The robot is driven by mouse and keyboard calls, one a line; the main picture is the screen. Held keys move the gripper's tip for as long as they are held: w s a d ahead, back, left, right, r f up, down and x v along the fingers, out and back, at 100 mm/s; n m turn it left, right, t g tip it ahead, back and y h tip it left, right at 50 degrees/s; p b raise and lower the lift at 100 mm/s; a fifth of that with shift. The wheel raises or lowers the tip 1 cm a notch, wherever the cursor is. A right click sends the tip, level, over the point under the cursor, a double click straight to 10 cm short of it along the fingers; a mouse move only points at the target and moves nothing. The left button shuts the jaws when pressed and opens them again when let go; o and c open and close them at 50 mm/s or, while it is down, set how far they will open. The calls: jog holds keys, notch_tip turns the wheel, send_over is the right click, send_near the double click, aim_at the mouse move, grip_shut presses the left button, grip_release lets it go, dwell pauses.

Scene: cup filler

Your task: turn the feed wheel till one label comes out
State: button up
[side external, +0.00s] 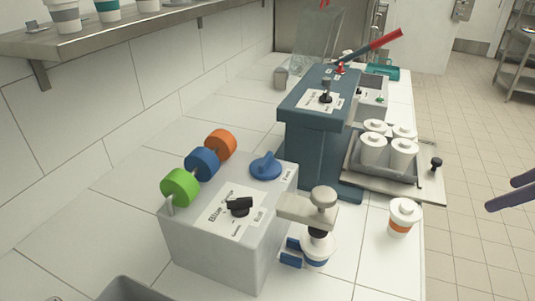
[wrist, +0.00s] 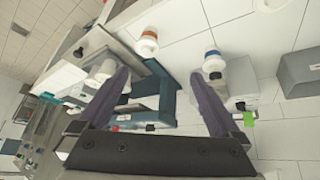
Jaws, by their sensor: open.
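A grey box (side external: 215,250) stands on the white counter in the side external view. On its top are a blue wheel with a raised grip (side external: 265,165), a black knob (side external: 240,206) on a printed plate, and orange (side external: 221,144), blue (side external: 202,164) and green (side external: 179,187) rolls. A cup with a blue band (side external: 317,248) stands at its front, under a grey arm with a knob (side external: 323,197); the cup also shows in the wrist view (wrist: 213,63). I cannot make out any label coming out. My gripper (side external: 500,195) is open and empty at the far right, well away from the box; its two purple fingers (wrist: 160,75) are spread.
A dark blue press (side external: 320,115) with a red-handled lever stands behind the box. A tray (side external: 350,173) of white lidded containers is beside it. An orange-banded cup (side external: 400,228) stands near the counter edge. A shelf (side external: 130,36) overhangs at upper left. Air between gripper and counter is clear.

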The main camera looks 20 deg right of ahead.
jog(key=w+a+r+n+y, duration=0.15)
jog(key=w+a+r, duration=0.25)
jog(key=w+r, duration=0.5)
jog(key=w+a+r+n, duration=0.3)
jog(key=w+a+r, duration=0.15)
jog(key=w, duration=0.45)
jog(key=n+g+y, duration=0.1)
jog(key=n+g, duration=0.2)
send_over(265, 158)
jog(key=s+d, duration=0.4)
notch_tip(265, 158, down, 9)
jog(key=x, duration=1.3)
jog(key=shift+w+a+f, duration=0.1)
jog(key=shift+a+f, duration=0.05)
jog(key=shift+f, duration=0.1)
jog(key=shift+c, duration=0.2)
jog(key=c, duration=1.2)
